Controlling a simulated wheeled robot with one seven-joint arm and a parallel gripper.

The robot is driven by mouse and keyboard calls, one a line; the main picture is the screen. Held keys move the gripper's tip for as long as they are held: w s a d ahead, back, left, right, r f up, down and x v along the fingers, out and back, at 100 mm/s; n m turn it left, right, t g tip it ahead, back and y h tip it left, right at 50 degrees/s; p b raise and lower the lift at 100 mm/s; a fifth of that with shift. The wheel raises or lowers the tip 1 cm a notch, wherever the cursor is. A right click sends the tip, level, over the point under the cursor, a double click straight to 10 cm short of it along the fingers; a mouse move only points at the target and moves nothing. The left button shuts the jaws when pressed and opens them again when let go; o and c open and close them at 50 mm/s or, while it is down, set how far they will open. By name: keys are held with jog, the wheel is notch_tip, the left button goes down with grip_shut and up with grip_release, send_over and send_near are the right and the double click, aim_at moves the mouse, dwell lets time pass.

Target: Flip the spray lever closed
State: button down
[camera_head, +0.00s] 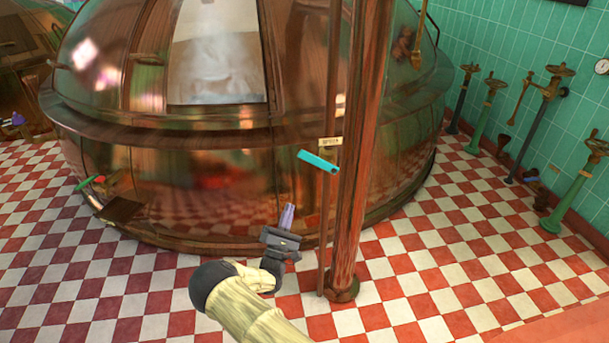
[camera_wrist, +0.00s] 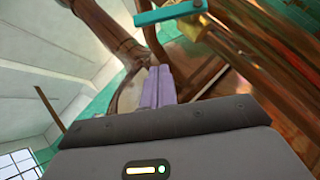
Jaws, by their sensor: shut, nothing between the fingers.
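The spray lever (camera_head: 318,161) is a short teal bar on the thin copper pipe beside the thick copper column. In the head view it slopes slightly down to the right, with a small pale label just above it. The lever also shows at the top of the wrist view (camera_wrist: 168,13). My gripper (camera_head: 288,207) has purple fingers, shut together and empty, pointing up. It is below and left of the lever in the head view, apart from it. In the wrist view the shut fingers (camera_wrist: 160,72) point towards the lever with a gap between.
A large copper kettle (camera_head: 200,190) with an open hatch fills the left and middle. A thick copper column (camera_head: 355,150) stands just right of the lever. Several valve stands (camera_head: 480,115) line the green tiled wall. The checkered floor (camera_head: 440,260) at right is clear.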

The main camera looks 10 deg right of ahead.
aim_at(319, 162)
jog(key=s+d+r+p+x, duration=0.1)
jog(key=s+x, duration=0.1)
jog(key=x, duration=1.1)
jog(key=shift+r+p, duration=0.25)
jog(key=shift+p, duration=0.1)
jog(key=shift+r, duration=0.1)
jog(key=shift+d+m+g, duration=0.15)
jog(key=shift+m+g, duration=0.15)
jog(key=shift+m, duration=0.1)
